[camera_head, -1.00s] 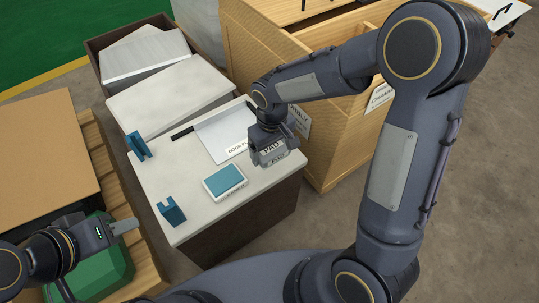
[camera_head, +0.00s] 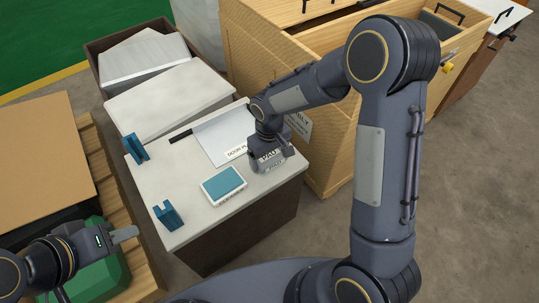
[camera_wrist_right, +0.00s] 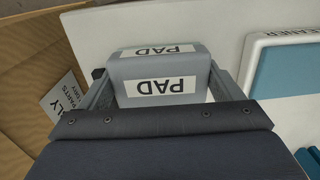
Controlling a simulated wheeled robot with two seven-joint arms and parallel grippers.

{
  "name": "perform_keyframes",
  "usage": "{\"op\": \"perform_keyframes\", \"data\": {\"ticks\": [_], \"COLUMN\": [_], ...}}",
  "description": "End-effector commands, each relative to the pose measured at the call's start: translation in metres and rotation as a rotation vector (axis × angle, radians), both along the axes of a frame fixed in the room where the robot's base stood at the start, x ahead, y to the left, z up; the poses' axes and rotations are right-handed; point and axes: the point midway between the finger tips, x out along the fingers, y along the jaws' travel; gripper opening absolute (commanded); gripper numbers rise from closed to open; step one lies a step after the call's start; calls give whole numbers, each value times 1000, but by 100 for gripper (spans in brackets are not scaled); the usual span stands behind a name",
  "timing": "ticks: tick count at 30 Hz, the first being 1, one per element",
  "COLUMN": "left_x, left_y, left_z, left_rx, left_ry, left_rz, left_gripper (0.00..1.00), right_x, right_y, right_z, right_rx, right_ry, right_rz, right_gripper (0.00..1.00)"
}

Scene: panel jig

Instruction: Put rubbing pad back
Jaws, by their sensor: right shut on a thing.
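The rubbing pad is a grey block with white PAD labels (camera_head: 271,161). My right gripper (camera_head: 268,152) is shut on it, at the right side of the white-topped bench (camera_head: 150,182). In the right wrist view the pad (camera_wrist_right: 162,67) sits between the two fingers of my right gripper (camera_wrist_right: 160,88). I cannot tell whether its underside touches the bench top. My left gripper (camera_head: 122,235) is at the lower left over a green object, away from the pad; its finger opening is unclear.
A white tray with a teal top (camera_head: 223,184) lies on the bench left of the pad. A white sheet (camera_head: 222,138) lies behind. Two blue brackets (camera_head: 135,148) (camera_head: 168,215) stand along the left side. A wooden crate (camera_head: 325,130) rises close on the right.

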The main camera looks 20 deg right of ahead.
Motion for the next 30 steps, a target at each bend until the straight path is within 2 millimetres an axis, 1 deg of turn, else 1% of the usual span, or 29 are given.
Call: {"op": "perform_keyframes", "data": {"ticks": [1, 2, 3, 11, 15, 17, 24, 27, 30], "left_x": [0, 0, 0, 0, 0, 0, 0, 0, 0], "left_y": [0, 0, 0, 0, 0, 0, 0, 0, 0], "left_z": [-3, -1, -1, -1, 5, 8, 26, 31, 35], "left_rx": [0, 0, 0, 0, 0, 0, 0, 0, 0], "left_ry": [0, 0, 0, 0, 0, 0, 0, 0, 0], "left_rz": [0, 0, 0, 0, 0, 0, 0, 0, 0], "left_gripper": [36, 36, 36, 36, 36, 36, 36, 36, 36], "right_x": [0, 0, 0, 0, 0, 1, 1, 1, 1], "right_y": [0, 0, 0, 0, 0, 0, 0, 0, 0], "right_z": [-3, -2, -2, -1, 10, 19, 73, 92, 107], "right_rx": [0, 0, 0, 0, 0, 0, 1, 1, 0], "right_ry": [0, 0, 1, 1, -1, -2, -4, -4, -3], "right_rz": [0, 0, 0, 0, 0, 0, 0, 0, 0], "right_gripper": [61, 90, 95, 95, 95, 95, 95, 95, 95]}}
